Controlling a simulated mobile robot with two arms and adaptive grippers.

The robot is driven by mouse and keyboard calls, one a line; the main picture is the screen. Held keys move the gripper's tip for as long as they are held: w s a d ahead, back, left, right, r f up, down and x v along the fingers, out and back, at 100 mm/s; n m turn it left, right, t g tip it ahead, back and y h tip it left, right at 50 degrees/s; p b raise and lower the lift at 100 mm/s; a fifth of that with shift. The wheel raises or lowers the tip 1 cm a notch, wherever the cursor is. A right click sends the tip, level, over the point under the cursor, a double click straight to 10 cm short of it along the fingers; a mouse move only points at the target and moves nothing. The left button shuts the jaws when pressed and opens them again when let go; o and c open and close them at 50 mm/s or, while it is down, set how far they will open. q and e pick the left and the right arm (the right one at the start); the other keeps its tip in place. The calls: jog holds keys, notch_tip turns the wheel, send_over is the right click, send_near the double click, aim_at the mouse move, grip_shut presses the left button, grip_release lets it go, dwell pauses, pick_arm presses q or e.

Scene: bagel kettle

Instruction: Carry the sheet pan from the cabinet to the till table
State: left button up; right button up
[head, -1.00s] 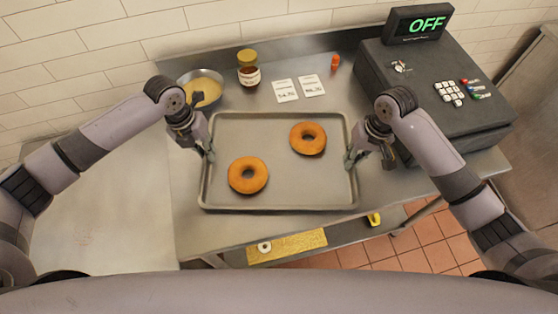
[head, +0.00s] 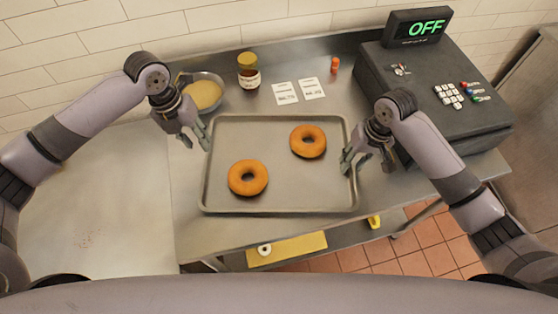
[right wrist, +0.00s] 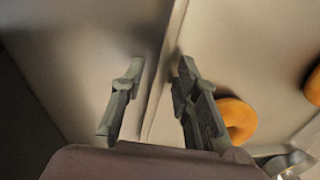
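The sheet pan (head: 280,192) rests on the steel till table (head: 190,232) with two bagels on it, one front left (head: 248,178) and one back right (head: 308,141). My left gripper (head: 197,145) is open just outside the pan's left rim, holding nothing. My right gripper (head: 366,163) is open at the pan's right rim. In the right wrist view its fingers (right wrist: 155,105) stand apart, with the pan's rim (right wrist: 163,75) between them and not clamped. The cabinet (head: 100,200) at the left has a bare top.
The till (head: 432,90) reading OFF stands at the back right. A bowl of yellow liquid (head: 205,95), a jar (head: 248,72), two paper tags (head: 298,90) and a small orange bottle (head: 335,65) stand behind the pan. A yellow item (head: 290,248) lies on the lower shelf.

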jog(key=shift+r, duration=0.25)
pick_arm(q)
jog(key=r, duration=0.5)
jog(key=shift+a, duration=0.4)
pick_arm(e)
notch_tip(320, 180, up, 11)
jog(key=d, duration=0.1)
jog(key=shift+d+r, duration=0.2)
jog(key=shift+d, duration=0.2)
pick_arm(q)
jog(key=shift+s, duration=0.1)
pick_arm(e)
jog(key=shift+f, duration=0.1)
